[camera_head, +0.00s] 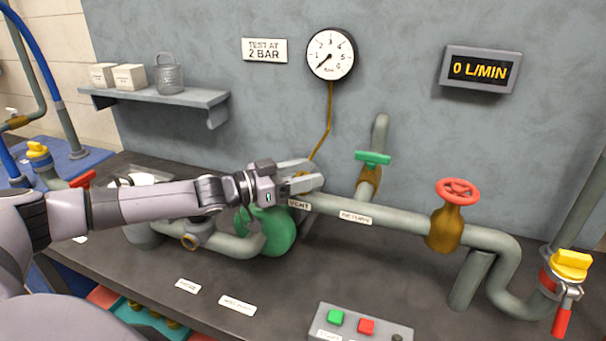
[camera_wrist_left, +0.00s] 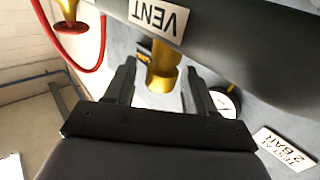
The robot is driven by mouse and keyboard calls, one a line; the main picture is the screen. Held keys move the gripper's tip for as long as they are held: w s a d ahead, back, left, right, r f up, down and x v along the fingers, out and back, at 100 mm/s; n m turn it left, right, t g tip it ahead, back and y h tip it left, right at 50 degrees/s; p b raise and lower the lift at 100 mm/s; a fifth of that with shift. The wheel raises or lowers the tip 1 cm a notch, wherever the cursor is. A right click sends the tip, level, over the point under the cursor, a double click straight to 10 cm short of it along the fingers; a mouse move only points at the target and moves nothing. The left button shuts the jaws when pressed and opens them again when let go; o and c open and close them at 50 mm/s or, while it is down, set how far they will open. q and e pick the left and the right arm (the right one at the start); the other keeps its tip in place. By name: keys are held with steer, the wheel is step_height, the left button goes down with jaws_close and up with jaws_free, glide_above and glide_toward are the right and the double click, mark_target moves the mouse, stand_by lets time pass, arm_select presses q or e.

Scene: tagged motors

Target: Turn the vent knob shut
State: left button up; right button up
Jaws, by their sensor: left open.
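The VENT label (camera_head: 299,205) is on the grey horizontal pipe (camera_head: 390,221), and it also shows upside down in the left wrist view (camera_wrist_left: 158,18). A brass fitting (camera_wrist_left: 162,70) stands out from the pipe beside the label in that view. My left gripper (camera_head: 305,177) is open above the pipe, just behind the label. Its two fingers lie on either side of the brass fitting in the left wrist view; I cannot tell whether they touch it. The knob itself is not clear in either view. My right gripper is not in view.
A green-handled valve (camera_head: 373,158) and a red handwheel (camera_head: 457,191) stand right of the gripper. A green pump body (camera_head: 270,232) is below it. The gauge (camera_head: 331,54) reads low; the display (camera_head: 481,70) shows 0 L/MIN. A button box (camera_head: 358,325) is at the front.

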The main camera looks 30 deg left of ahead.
mark_target(297, 176)
arm_select(q)
steer(key=shift+b+v, duration=1.15)
steer(key=shift+v, duration=2.4)
